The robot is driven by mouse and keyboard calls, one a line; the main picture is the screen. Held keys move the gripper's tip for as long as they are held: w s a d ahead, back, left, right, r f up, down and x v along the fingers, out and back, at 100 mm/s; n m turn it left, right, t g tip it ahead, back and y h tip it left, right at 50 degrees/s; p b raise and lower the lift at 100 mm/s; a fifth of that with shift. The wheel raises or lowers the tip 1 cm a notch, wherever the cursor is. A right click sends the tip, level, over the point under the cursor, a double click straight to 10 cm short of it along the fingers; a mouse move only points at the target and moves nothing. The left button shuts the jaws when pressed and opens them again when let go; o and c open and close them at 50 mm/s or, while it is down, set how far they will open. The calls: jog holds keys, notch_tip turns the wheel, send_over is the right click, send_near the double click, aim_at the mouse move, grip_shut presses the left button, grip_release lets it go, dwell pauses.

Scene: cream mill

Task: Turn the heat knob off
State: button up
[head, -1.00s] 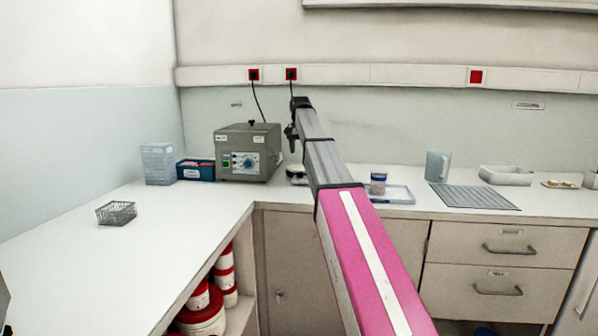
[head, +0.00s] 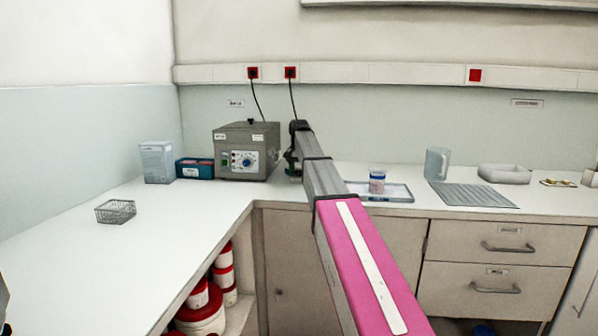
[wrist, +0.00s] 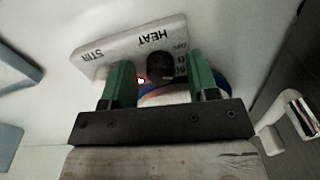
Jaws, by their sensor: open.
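In the wrist view, a pale panel (wrist: 122,52) carries the words STIR and HEAT, which appear upside down. The black heat knob (wrist: 160,66) is on it beside the word HEAT. A small red light (wrist: 141,80) glows near the knob. My gripper (wrist: 162,78) is open, with one green finger on each side of the knob in the picture. I see no clear contact, and the gap in depth is hard to judge. The knob's pointer cannot be read. In the head view, my arm hides the panel.
A tray with a jar (head: 377,183) is to the right. A wire basket (head: 115,212) stands on the left counter, which is mostly clear.

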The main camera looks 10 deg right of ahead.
jog(key=c, duration=0.9)
jog(key=shift+n, duration=0.3)
jog(key=n, duration=0.3)
jog(key=shift+n, duration=1.8)
jog(key=o, duration=0.9)
